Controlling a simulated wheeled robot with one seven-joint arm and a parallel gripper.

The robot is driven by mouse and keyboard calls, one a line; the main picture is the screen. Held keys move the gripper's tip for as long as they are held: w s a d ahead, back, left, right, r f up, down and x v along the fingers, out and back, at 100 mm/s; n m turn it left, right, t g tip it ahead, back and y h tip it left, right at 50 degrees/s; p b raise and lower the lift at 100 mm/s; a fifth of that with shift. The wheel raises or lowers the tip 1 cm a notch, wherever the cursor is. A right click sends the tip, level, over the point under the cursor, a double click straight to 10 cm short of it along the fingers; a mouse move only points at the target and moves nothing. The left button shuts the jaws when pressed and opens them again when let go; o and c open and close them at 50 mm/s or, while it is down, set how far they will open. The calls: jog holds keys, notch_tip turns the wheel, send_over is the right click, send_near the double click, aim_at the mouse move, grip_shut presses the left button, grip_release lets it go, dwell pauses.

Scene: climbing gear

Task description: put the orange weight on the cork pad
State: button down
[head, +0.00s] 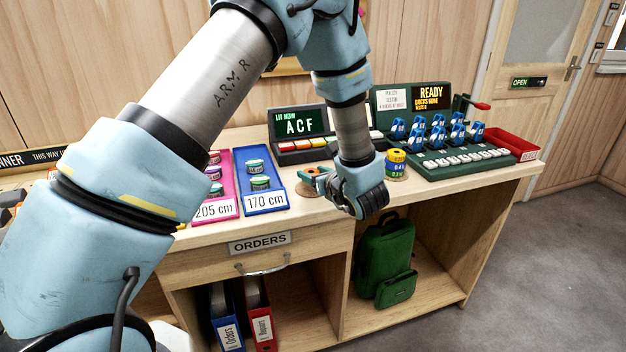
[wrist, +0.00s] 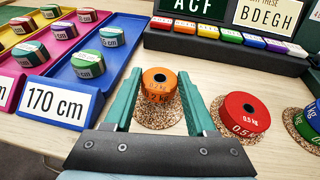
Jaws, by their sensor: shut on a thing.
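The orange weight (wrist: 157,82) is a short cylinder with a hole in its top. My gripper (wrist: 162,88) has its two teal fingers on either side of it and is shut on it. The round cork pad (wrist: 158,117) shows directly beneath the weight. I cannot tell whether the weight touches the pad or is held just above it. In the head view the orange weight (head: 310,170) is small and partly covered by my gripper (head: 317,180), and an edge of the cork pad (head: 304,190) shows.
A red 0.5 kg weight (wrist: 243,114) stands close to the right finger. A green weight (wrist: 308,122) stands on another cork pad at the right edge. A blue tray (wrist: 92,66) with tape rolls lies left. A dark display stand (wrist: 225,50) stands behind.

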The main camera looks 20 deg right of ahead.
jog(key=shift+f, duration=1.15)
jog(key=shift+f, duration=0.2)
jog(key=shift+c, duration=1.1)
grip_release()
jog(key=shift+r, duration=0.1)
jog(key=shift+r, duration=0.2)
jog(key=b+v, duration=0.2)
jog(key=v, duration=1)
jog(key=shift+b, duration=0.3)
